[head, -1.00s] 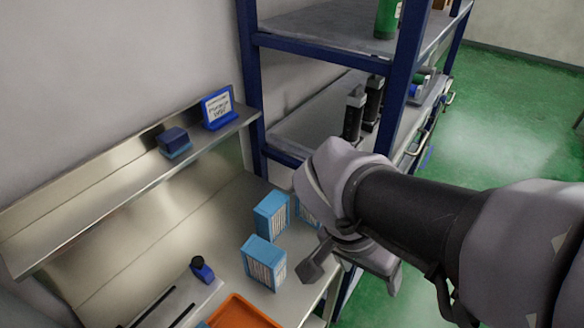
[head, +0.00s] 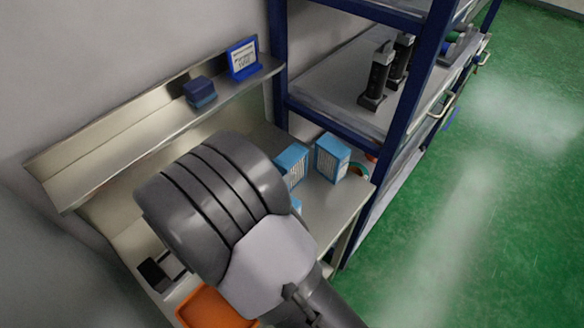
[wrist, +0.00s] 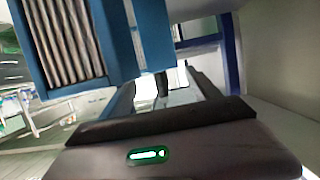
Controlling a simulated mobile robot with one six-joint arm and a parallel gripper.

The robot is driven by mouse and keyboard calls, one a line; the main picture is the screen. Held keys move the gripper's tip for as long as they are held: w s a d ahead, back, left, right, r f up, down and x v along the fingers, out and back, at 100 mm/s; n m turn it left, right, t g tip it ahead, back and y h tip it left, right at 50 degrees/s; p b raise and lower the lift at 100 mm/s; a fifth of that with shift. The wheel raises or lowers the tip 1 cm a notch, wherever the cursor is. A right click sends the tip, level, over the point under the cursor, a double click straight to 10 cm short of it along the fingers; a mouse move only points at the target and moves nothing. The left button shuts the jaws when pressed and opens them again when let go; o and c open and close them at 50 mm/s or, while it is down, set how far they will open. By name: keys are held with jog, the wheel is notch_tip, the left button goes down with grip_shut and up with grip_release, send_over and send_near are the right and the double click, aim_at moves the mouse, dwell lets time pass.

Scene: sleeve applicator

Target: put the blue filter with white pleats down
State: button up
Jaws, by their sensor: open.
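Blue filters with white pleated faces stand on the metal bench in the head view: one at the right (head: 332,158), one left of it (head: 292,166), and a sliver of a third (head: 297,204) behind my arm. In the wrist view, a blue filter with pale pleats (wrist: 128,38) is very close at the upper left. I cannot tell which of the bench filters it is. My gripper (wrist: 165,88) is open, with no filter visibly clamped between its fingers. The filter hides part of the left finger. In the head view my arm hides the gripper.
An orange tray (head: 213,307) lies at the bench front, partly behind my arm. A narrow ledge (head: 150,130) holds a dark blue block (head: 200,92) and a blue-framed sign (head: 243,59). A blue-posted shelf rack (head: 432,85) stands to the right with dark tools (head: 377,78).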

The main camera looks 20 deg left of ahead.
aim_at(287, 159)
jog(key=x, duration=0.6)
jog(key=shift+w+a+b, duration=0.1)
jog(key=shift+a+b, duration=0.15)
jog(key=shift+b, duration=0.15)
jog(key=shift+c, duration=0.2)
grip_shut()
